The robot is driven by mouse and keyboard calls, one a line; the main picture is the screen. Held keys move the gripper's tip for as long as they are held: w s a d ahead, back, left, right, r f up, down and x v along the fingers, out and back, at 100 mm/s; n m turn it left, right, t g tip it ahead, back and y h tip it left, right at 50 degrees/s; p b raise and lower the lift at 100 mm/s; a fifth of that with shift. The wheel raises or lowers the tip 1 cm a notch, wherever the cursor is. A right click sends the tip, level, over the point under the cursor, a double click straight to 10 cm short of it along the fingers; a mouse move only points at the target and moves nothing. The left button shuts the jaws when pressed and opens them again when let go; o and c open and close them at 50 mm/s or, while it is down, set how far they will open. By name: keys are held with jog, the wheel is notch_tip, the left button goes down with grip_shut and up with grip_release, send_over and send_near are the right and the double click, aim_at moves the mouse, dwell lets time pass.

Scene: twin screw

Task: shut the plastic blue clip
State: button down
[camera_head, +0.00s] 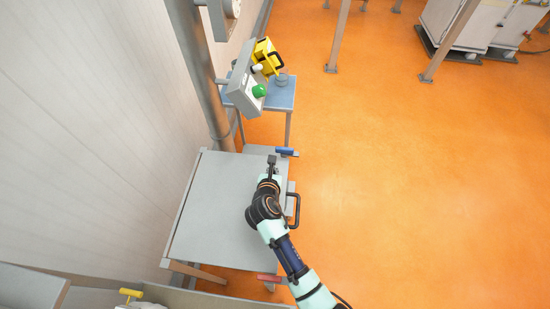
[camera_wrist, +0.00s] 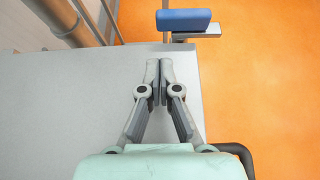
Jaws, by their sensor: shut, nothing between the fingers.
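The blue clip (camera_head: 287,152) is at the far right corner of the grey cabinet top, sticking out past its edge. In the wrist view the blue clip (camera_wrist: 184,19) lies ahead of my fingertips and a little to the right, on a small grey metal plate. My gripper (camera_head: 271,160) is over the cabinet top near that corner. In the wrist view my gripper (camera_wrist: 160,62) has its fingers together with nothing between them, and a gap separates them from the clip. I cannot tell whether the clip is latched.
The grey cabinet top (camera_head: 212,210) is bare. A black handle (camera_head: 295,208) sticks out on its right side, and a red clip (camera_head: 270,278) is at the near corner. Beyond stand a blue table (camera_head: 282,100) and a grey box with a green button (camera_head: 259,90). Orange floor (camera_head: 420,180) is open to the right.

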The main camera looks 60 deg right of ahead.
aim_at(287, 151)
jog(key=d, duration=0.1)
jog(key=w+d, duration=0.1)
jog(key=d, duration=0.3)
jog(key=shift+w+f, duration=0.3)
jog(key=shift+w, duration=0.1)
